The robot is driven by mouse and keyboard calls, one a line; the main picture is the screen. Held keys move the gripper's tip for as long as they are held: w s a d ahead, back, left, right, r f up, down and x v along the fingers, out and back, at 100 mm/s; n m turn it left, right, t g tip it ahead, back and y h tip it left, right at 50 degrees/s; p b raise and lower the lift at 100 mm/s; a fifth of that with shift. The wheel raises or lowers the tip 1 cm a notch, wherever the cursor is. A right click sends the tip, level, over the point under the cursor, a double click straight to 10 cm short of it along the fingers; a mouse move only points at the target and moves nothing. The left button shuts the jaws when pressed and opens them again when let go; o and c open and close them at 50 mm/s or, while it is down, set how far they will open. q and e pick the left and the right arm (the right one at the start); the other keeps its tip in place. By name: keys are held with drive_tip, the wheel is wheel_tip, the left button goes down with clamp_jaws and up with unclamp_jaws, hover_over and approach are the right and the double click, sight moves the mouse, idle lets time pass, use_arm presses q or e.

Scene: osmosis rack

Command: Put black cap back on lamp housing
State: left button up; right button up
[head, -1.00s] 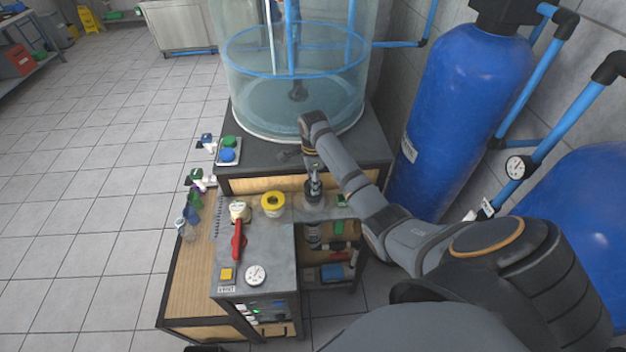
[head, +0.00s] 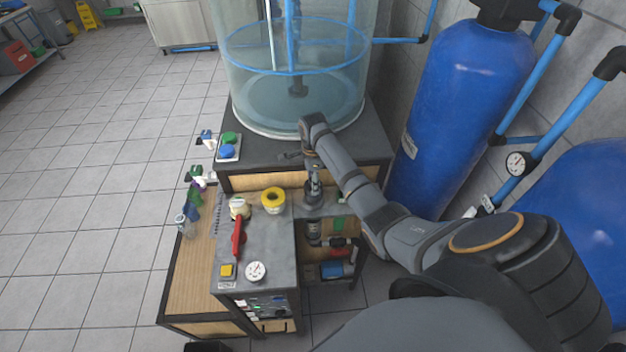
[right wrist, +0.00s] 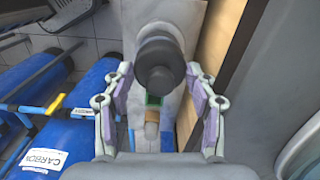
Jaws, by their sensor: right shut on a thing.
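My right gripper (head: 313,188) points down over the right end of the grey bench top, in front of the tank stand. In the right wrist view its two fingers (right wrist: 159,74) close from both sides on a dark, stepped round piece, the black cap (right wrist: 162,64). A paler grey round part shows just beyond the cap in that view; I cannot tell if it belongs to the lamp housing. The housing is not clearly visible, and whether the cap touches it cannot be told. My left gripper is not in view.
A yellow tape roll (head: 273,200), a pale jar (head: 239,208), a red handle (head: 238,238) and a gauge (head: 256,272) stand left of my right gripper. The tank (head: 296,90) rises behind it. A blue vessel (head: 462,110) stands to the right.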

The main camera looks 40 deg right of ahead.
drive_tip(key=shift+f, duration=0.25)
drive_tip(key=o, duration=1.3)
drive_tip(key=shift+o, duration=0.6)
drive_tip(key=shift+o, duration=1.3)
drive_tip(key=shift+r, duration=0.2)
drive_tip(key=shift+r, duration=4.35)
